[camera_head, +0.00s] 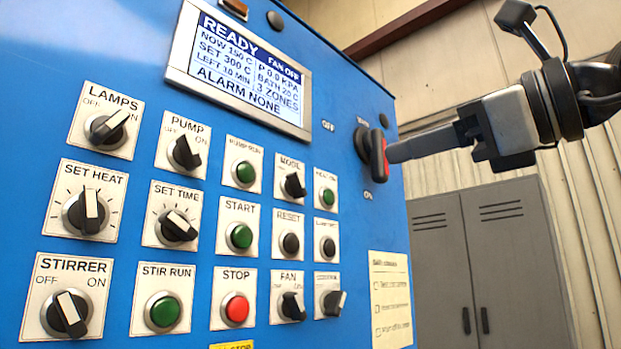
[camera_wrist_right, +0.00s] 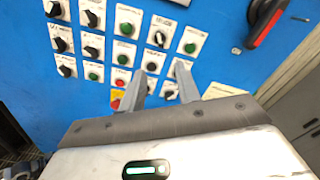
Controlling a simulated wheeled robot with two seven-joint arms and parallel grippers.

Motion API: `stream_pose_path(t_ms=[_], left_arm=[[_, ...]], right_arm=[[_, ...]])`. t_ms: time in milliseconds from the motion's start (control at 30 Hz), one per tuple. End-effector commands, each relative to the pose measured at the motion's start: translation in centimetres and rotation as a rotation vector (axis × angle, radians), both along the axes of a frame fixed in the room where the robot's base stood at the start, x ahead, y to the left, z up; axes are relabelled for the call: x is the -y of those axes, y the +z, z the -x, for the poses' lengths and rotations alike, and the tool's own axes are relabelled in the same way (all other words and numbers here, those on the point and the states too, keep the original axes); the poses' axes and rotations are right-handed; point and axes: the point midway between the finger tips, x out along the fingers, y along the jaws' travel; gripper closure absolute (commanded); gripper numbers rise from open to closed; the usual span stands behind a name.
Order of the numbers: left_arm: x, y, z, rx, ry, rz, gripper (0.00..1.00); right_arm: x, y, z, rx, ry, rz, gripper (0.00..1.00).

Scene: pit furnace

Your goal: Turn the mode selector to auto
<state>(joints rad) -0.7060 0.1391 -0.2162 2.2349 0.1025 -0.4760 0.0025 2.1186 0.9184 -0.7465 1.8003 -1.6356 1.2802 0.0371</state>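The mode selector (camera_head: 293,184) is a black knob with a pale pointer, on a white plate in the upper right part of the blue panel. Its pointer leans up and to the left; its position labels are too small to read. It also shows in the right wrist view (camera_wrist_right: 158,38), beyond my fingertips. My right gripper (camera_head: 400,151) comes in from the right and holds nothing. In the right wrist view its two fingers (camera_wrist_right: 160,88) stand apart, pointing at the panel's lower right controls, clear of the mode selector.
A red and black rotary switch (camera_head: 375,151) juts from the panel's right side, overlapped by my right fingertips in the head view. Several knobs and buttons surround the mode selector closely. A display (camera_head: 245,65) reads READY. A grey cabinet (camera_head: 490,265) stands behind at right.

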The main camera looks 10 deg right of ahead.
Motion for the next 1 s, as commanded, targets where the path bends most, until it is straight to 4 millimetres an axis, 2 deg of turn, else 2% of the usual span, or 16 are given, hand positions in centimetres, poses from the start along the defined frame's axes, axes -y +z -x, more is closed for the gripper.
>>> stream_pose_path(t_ms=[167,500,700,1000], left_arm=[[0.0,0.4,0.0,-0.002,0.0,0.002,0.64],[0.0,1.1,0.2,-0.016,0.002,0.005,0.64],[0.0,0.9,0.4,-0.036,0.005,0.004,0.64],[-0.1,1.2,0.1,-0.029,0.007,-0.001,0.64]], right_arm=[[-1.3,0.1,-1.9,-0.003,0.0,0.003,0.67],[-5.5,0.1,-8.1,-0.004,0.003,0.003,0.67],[-7.5,0.1,-11.1,-0.004,0.003,0.001,0.67],[-8.7,0.0,-13.0,-0.002,0.002,0.001,0.67]])
